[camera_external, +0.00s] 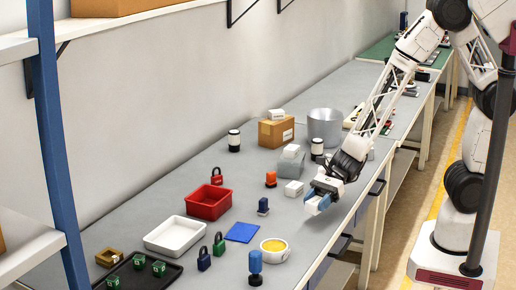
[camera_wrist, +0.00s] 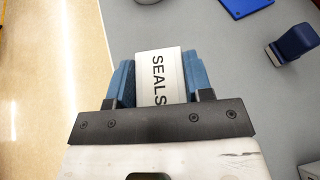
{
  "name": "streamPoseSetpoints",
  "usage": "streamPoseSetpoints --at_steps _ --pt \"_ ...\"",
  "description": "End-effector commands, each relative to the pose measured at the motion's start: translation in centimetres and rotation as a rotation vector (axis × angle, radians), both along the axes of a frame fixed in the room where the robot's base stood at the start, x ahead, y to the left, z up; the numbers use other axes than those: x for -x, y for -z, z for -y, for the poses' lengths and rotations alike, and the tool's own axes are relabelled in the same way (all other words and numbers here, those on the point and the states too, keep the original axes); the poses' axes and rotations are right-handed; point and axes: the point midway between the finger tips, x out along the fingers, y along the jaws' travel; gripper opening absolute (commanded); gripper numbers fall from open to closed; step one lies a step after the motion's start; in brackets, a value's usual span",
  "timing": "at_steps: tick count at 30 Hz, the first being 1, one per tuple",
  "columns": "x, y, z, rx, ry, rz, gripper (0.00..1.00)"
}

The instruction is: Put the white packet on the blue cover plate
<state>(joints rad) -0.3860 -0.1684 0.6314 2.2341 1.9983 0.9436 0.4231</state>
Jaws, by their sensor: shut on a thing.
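My gripper (camera_external: 319,203) is over the front edge of the bench. In the wrist view, my gripper (camera_wrist: 158,82) has its blue fingers shut on a white packet (camera_wrist: 160,68) marked "SEALS". The blue cover plate (camera_external: 241,232) lies flat on the bench, to the left of my gripper. A corner of the blue plate (camera_wrist: 246,4) also shows at the top of the wrist view. The held packet is apart from the plate.
A dark blue stamp-like object (camera_external: 263,206) stands between my gripper and the plate. A white bowl with yellow contents (camera_external: 275,257) is in front of the plate. A white tray (camera_external: 153,241) and a red bin (camera_external: 188,207) are to the left. The top of the plate is clear.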

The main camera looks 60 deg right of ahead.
Motion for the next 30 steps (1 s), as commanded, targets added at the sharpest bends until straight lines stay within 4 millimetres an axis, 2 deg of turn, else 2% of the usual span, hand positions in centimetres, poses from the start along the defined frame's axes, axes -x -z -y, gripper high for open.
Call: streamPoseSetpoints --at_steps 3,9,14,30 --pt "-2.2 -0.1 -2.0 -0.001 0.05 -0.002 0.22" --pt "-4.7 -0.4 -4.4 -0.006 0.115 -0.008 0.22" --pt "-5.5 -0.5 -5.0 -0.007 0.138 -0.012 0.22" --pt "-6.1 -0.4 -5.5 -0.007 0.138 -0.012 0.22"
